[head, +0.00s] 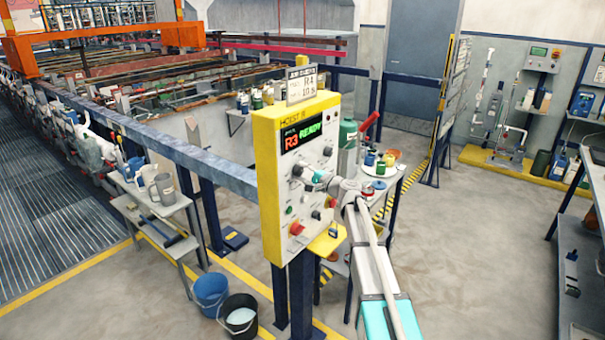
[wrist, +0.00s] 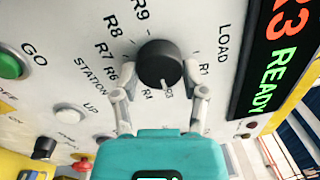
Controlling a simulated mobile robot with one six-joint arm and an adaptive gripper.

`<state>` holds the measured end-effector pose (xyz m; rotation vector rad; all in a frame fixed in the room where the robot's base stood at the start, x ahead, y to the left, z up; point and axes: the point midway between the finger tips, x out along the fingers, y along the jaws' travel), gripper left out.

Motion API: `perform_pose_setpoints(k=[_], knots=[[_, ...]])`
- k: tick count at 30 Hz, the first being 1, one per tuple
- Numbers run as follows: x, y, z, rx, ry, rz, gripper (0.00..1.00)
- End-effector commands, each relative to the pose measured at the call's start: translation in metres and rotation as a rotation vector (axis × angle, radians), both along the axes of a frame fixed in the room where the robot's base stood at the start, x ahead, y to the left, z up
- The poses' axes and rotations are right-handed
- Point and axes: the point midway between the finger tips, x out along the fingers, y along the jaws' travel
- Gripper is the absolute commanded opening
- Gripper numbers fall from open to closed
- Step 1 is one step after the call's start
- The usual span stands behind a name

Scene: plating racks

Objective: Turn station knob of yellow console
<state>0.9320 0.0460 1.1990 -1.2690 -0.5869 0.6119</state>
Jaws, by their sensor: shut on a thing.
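The yellow console (head: 268,190) stands on a dark post in the middle of the head view, its pale panel facing right. Its display (head: 303,134) reads R3 READY. The station knob (wrist: 158,62) is a round black dial with a white pointer line, ringed by labels such as LOAD, R1, R7, R8 and R9. The line points down in the wrist view, toward a small label that seems to read R3. My gripper (wrist: 160,82) is shut on the knob, one finger on each side.
A green GO button (wrist: 10,64), small buttons and a black switch (wrist: 44,148) lie left of the knob in the wrist view. A red knob (head: 296,228) sits low on the panel. Buckets (head: 238,316) stand below left.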

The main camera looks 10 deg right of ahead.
Motion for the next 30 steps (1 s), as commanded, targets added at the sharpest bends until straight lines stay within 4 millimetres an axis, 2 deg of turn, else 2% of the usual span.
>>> perform_pose_setpoints(k=[15,30], knots=[[0.0003,0.0005,-0.0002,0.299,0.298,-0.002,0.09],[0.0,0.0007,-0.0008,0.37,0.369,-0.001,0.09]])
